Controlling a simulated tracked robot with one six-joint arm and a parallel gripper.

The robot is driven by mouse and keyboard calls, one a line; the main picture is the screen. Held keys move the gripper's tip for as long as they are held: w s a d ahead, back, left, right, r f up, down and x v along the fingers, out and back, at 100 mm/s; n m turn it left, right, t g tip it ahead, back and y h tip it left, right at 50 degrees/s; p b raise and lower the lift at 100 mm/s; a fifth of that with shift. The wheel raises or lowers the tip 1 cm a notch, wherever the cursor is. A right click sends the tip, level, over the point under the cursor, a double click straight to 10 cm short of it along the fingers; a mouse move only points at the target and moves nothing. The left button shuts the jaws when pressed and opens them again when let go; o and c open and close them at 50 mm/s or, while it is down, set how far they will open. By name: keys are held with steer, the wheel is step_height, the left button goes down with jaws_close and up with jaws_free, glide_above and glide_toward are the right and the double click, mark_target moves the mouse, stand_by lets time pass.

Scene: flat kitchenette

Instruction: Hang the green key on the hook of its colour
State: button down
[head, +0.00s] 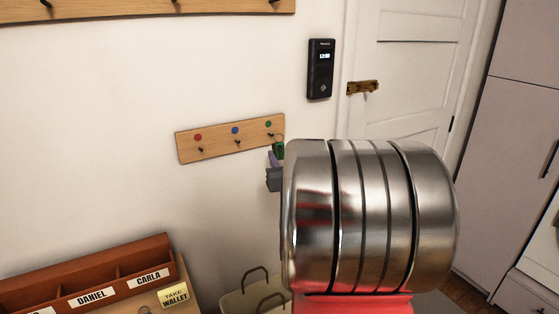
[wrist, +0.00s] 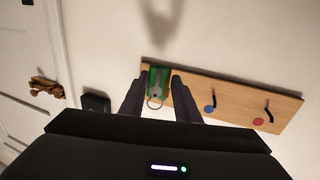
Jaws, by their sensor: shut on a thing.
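The green key (head: 279,150) is pinched in my gripper (head: 275,168), by the right end of the small wooden hook board (head: 218,146). In the wrist view the green key (wrist: 158,78) lies between the two dark fingers of my gripper (wrist: 158,86), in front of the board's end. Its metal ring (wrist: 154,104) shows at the lower end of the key in that view. The green dot (head: 268,124) marks the rightmost hook (head: 269,138), just left of the key in the head view. I cannot tell whether the ring touches that hook.
The blue dot (head: 235,130) and red dot (head: 198,137) mark the other hooks, which look empty. A black wall panel (head: 320,69) and a white door (head: 410,60) are to the right. A name-labelled wooden organiser (head: 130,272) stands below left. A longer rail (head: 120,10) is above.

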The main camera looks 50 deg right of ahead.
steer(key=shift+w+d+f, duration=0.2)
steer(key=shift+w+d, duration=0.1)
steer(key=shift+w, duration=0.6)
steer(key=shift+w+d+f, duration=0.2)
steer(key=shift+w+d, duration=0.05)
steer(key=shift+w, duration=0.6)
steer(key=shift+w+d+f, duration=0.2)
steer(key=shift+w+d, duration=0.1)
steer(key=shift+w, duration=0.6)
steer(key=c, duration=1.5)
jaws_free()
steer(key=shift+c, duration=0.2)
steer(key=shift+o, duration=1.4)
steer(key=shift+w+a, duration=0.1)
steer(key=shift+a, duration=0.1)
